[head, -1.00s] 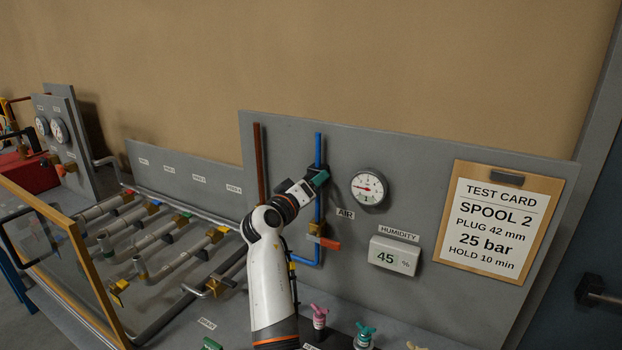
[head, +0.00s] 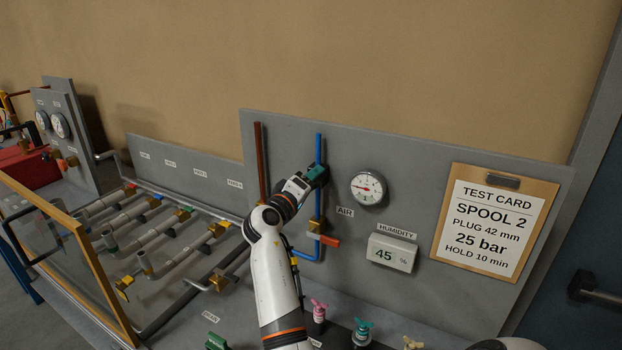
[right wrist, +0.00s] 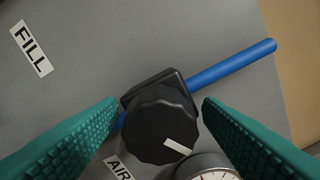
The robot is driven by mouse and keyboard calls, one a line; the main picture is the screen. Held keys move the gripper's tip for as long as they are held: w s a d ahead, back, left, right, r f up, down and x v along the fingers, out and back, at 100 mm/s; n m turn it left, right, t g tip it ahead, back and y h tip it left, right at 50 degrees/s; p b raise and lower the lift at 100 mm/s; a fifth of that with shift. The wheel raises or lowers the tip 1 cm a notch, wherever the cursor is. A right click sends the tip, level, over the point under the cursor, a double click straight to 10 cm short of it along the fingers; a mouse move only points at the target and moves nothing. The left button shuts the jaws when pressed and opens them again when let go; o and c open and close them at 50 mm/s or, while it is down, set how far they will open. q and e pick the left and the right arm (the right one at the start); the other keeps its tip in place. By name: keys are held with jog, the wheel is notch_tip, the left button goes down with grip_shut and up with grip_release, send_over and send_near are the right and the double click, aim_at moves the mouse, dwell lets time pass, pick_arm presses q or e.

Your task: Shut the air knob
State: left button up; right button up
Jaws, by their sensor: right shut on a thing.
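The air knob (right wrist: 152,122) is a black, scalloped round knob with a white mark near its lower right rim. It sits on a blue pipe (head: 318,148) that runs down the grey panel (head: 420,180). My right gripper (head: 317,174) is at the knob, and in the head view it hides most of it. In the right wrist view the green ridged fingers (right wrist: 160,104) stand on either side of the knob, shut on it. An AIR label (head: 345,212) is to the right of the pipe. My left gripper is not in view.
A round gauge (head: 367,188) is close to the right of the knob. A brown pipe (head: 261,160) runs to the left. A humidity display (head: 391,254) and a test card (head: 494,222) are further right.

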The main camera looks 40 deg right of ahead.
jog(key=shift+r, duration=0.25)
jog(key=shift+w+r+n+p, duration=0.1)
jog(key=shift+n+p, duration=0.5)
jog(key=shift+p, duration=0.05)
jog(key=shift+c, duration=0.3)
jog(key=shift+w+f+n+p, duration=0.1)
jog(key=shift+f+n+p, duration=0.1)
jog(key=shift+n+p, duration=0.5)
jog(key=shift+c, duration=0.6)
jog(key=shift+f+n, duration=0.3)
jog(key=shift+n, duration=0.2)
jog(key=shift+c, duration=0.2)
jog(key=shift+s+n, duration=0.25)
jog(key=shift+n, duration=1.35)
jog(key=shift+c, duration=0.2)
jog(key=shift+o, duration=0.9)
jog(key=shift+s+n, duration=0.1)
jog(key=shift+n, duration=1.5)
